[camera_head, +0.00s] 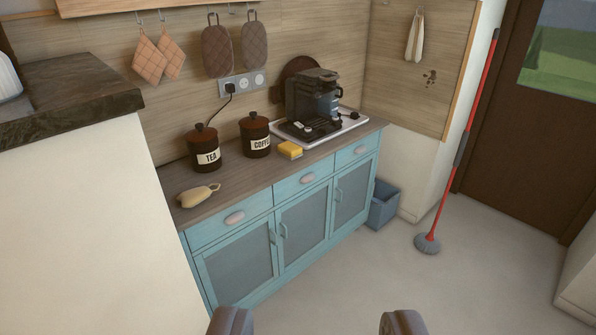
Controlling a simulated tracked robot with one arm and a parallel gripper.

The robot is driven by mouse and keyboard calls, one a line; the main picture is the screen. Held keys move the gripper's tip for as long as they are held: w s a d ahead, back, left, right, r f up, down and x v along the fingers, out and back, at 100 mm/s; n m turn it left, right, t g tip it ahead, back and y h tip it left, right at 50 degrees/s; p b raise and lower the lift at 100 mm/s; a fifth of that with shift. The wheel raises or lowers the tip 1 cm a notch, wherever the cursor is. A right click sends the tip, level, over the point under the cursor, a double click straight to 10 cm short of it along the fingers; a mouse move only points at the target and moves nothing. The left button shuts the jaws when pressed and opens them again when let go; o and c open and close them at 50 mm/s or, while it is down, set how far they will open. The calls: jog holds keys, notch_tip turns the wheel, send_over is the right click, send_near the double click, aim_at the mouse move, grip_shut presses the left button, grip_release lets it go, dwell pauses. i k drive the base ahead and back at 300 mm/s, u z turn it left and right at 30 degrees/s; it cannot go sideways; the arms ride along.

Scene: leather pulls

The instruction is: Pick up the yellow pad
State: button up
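My gripper (316,325) shows at the bottom edge of the view as two separate grey fingertips. It is open, with only floor and the cabinet's lower part seen between the fingers. It is well apart from the pad, on the near side of the cabinet. Nothing hides the pad.
The blue cabinet (305,219) has a tea canister (203,148), a beige cloth-like item (198,195) and a coffee machine (313,97) on top. A dark-topped counter (67,97) blocks the left. A blue bin (384,204) and a red-handled mop (461,150) stand right. The floor ahead is clear.

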aim_at(292, 151)
jog(key=i, duration=3.1)
jog(key=u, duration=0.3)
